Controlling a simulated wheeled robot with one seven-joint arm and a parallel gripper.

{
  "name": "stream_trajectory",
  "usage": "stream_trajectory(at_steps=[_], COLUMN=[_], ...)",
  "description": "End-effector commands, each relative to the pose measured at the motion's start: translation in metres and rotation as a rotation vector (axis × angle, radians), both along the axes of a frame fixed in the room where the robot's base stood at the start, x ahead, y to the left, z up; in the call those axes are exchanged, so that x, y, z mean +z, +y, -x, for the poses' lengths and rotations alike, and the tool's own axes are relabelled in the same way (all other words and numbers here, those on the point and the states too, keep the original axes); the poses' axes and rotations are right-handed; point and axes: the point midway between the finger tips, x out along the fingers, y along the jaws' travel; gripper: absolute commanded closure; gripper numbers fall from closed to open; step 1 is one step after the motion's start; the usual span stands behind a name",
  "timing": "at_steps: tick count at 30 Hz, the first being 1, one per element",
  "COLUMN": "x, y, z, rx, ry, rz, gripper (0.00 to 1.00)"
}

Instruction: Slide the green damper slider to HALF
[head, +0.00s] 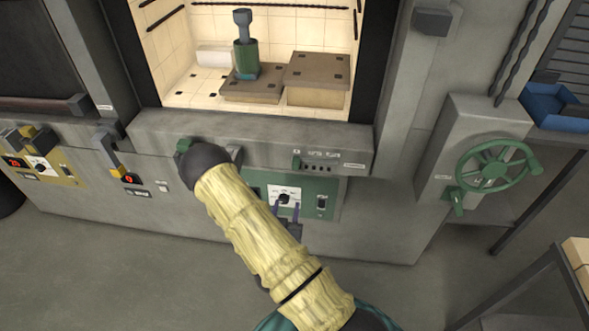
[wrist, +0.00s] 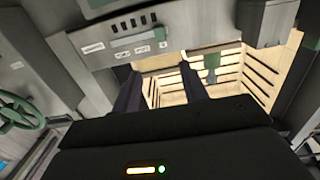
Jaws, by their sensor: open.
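The green damper slider (head: 296,162) is a small green knob on the ledge below the open kiln chamber. It sits at the left end of a row of dark marks, with small labels too small to read. In the wrist view, which is turned over, the green knob (wrist: 160,36) is at the right end of its pale scale. My gripper (head: 287,208) is open and empty in front of the green panel, below the slider and apart from it. Its two dark fingers (wrist: 162,68) show in the wrist view; the knob is beyond their tips.
A green panel (head: 328,188) with a dial is below the ledge (head: 240,130). A green handwheel (head: 492,166) stands at the right. The chamber holds a green cylinder (head: 246,56) and brown-topped blocks (head: 318,68). The yellow panel (head: 58,172) is at left.

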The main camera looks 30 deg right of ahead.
Motion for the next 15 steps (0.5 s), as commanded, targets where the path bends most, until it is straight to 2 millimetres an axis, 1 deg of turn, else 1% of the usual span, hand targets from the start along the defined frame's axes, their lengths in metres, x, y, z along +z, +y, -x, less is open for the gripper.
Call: stream_trajectory(at_steps=[10,15], x=[0.0012,0.002], y=[0.0014,-0.0023], z=[0.0015,-0.0033], rx=[0.01,0.008], ry=[-0.017,-0.019], rz=[0.023,0.022], gripper=[0.56,0.56])
